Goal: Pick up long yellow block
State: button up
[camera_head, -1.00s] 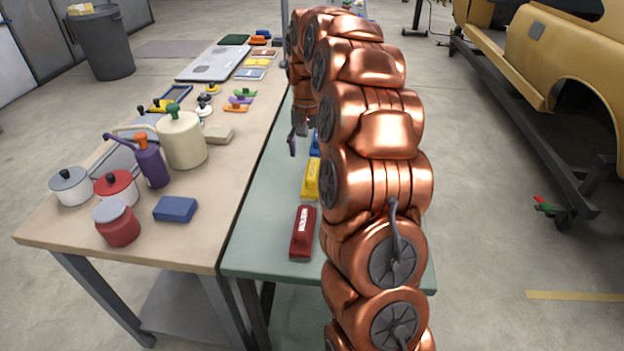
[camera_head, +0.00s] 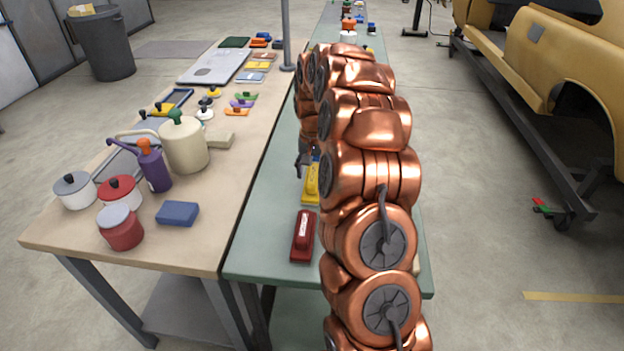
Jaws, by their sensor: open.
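A long yellow block (camera_head: 311,186) lies on the green table (camera_head: 262,235), partly hidden on its right by my copper arm. My gripper (camera_head: 302,167) is mostly hidden behind my arm; a dark finger shows just above and left of the yellow block's far end. The gripper is open, and nothing shows between its fingers. I cannot tell whether it touches the block.
A dark red block (camera_head: 303,236) lies nearer on the green table, and a bit of blue (camera_head: 316,157) shows beyond the yellow one. The wooden table (camera_head: 190,245) at left holds pots, a cream jug (camera_head: 186,146) and a purple bottle (camera_head: 154,168). A grey pole (camera_head: 286,35) stands behind.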

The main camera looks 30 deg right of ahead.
jog(key=shift+f, duration=0.55)
grip_shut()
